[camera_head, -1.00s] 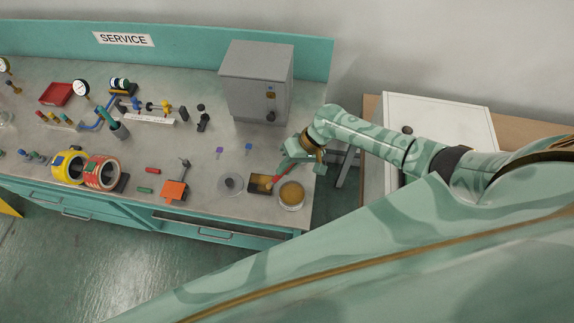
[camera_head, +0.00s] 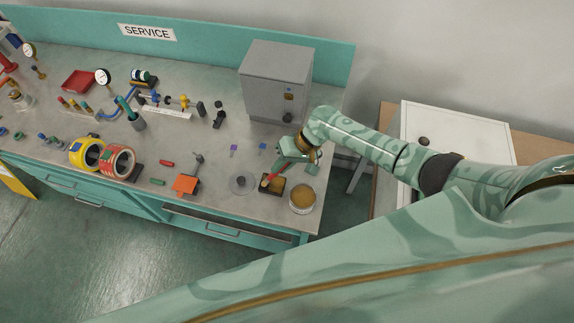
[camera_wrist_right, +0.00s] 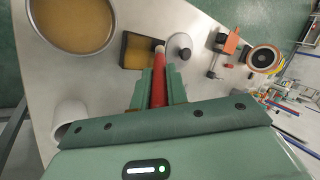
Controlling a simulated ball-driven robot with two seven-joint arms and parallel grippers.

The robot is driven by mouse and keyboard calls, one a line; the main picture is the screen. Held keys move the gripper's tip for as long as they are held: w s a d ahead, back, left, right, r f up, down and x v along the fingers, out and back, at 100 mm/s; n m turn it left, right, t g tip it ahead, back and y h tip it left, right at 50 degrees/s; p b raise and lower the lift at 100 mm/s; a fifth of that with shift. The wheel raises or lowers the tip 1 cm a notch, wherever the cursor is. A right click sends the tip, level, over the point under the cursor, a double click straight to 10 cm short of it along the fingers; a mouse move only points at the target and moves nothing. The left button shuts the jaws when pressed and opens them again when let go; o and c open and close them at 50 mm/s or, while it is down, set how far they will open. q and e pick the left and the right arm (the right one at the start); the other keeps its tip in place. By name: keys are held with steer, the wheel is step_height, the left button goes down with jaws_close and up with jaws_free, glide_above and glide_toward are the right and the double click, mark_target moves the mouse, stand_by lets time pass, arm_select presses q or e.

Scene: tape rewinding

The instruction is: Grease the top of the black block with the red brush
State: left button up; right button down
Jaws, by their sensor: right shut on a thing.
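The black block (camera_head: 274,189) sits near the bench's front right corner, its top mostly amber with a dark rim. It also shows in the right wrist view (camera_wrist_right: 125,50). My right gripper (camera_head: 279,166) is shut on the red brush (camera_head: 266,180), just behind the block. In the right wrist view the jaws (camera_wrist_right: 158,82) grip the red handle (camera_wrist_right: 159,68). The brush's pale tip is at the block's right edge in that view; I cannot tell whether it touches. My left gripper is not in view.
A round tin of amber grease (camera_head: 303,200) stands right of the block. A grey cabinet (camera_head: 276,80) stands behind.

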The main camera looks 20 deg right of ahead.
steer(key=shift+s+d+p, duration=1.1)
steer(key=shift+s+d, duration=0.3)
steer(key=shift+d, duration=0.7)
steer(key=shift+w+a+b, duration=0.15)
steer(key=shift+w+a, duration=0.55)
steer(key=shift+a, duration=0.35)
steer(key=shift+w+a+b, duration=0.15)
steer(key=shift+w+a, duration=0.55)
steer(key=shift+a, duration=0.35)
steer(key=shift+w+d+p, duration=0.2)
steer(key=shift+d+p, duration=0.75)
steer(key=shift+d, duration=1.25)
